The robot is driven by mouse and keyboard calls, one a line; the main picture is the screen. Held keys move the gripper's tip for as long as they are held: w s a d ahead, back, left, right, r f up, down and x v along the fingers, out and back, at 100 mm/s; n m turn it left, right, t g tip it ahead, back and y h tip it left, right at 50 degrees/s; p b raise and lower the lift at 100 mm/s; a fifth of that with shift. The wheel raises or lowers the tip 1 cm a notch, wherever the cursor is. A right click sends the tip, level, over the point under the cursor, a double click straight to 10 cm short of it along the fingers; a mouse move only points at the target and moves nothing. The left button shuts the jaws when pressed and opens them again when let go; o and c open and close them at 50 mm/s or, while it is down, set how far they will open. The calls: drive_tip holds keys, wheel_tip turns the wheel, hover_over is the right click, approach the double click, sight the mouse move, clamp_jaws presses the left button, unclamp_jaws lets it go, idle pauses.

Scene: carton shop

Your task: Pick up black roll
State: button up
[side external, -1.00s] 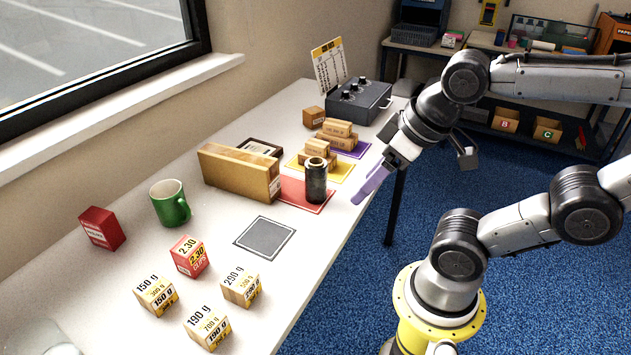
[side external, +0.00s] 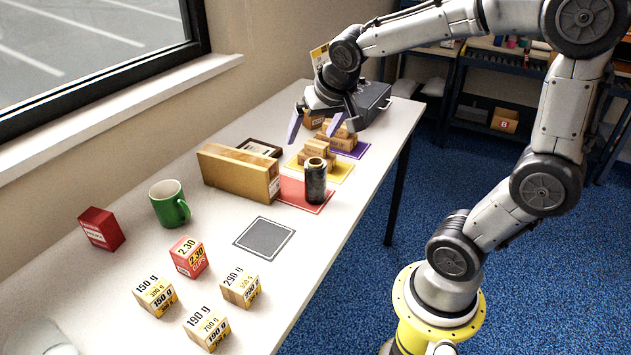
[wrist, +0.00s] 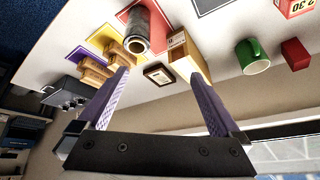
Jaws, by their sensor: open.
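The black roll (side external: 315,182) stands upright on the red square (side external: 302,203) near the right edge of the table. In the wrist view the roll (wrist: 137,32) appears near the top, beyond my fingertips and apart from them. My gripper (side external: 322,128) is above the far part of the table, behind the roll, over the small cartons. Its two purple fingers are spread wide with nothing between them. The gripper also shows in the wrist view (wrist: 160,75).
A long brown carton (side external: 238,173) stands left of the roll. Small cartons (side external: 318,152) sit on the yellow square behind it. A green mug (side external: 168,204), a red box (side external: 101,229) and several labelled boxes lie nearer. The grey square (side external: 265,237) is bare.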

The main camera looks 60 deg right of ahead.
drive_tip(key=m+g, duration=0.1)
drive_tip(key=g, duration=0.1)
hover_over(314, 177)
drive_tip(key=s, duration=0.2)
wheel_tip(314, 177, down, 7)
drive_tip(key=x, duration=1.3)
drive_tip(key=shift+w+d+r, duration=0.1)
drive_tip(key=shift+w, duration=0.1)
clamp_jaws()
drive_tip(key=shift+r, duration=0.1)
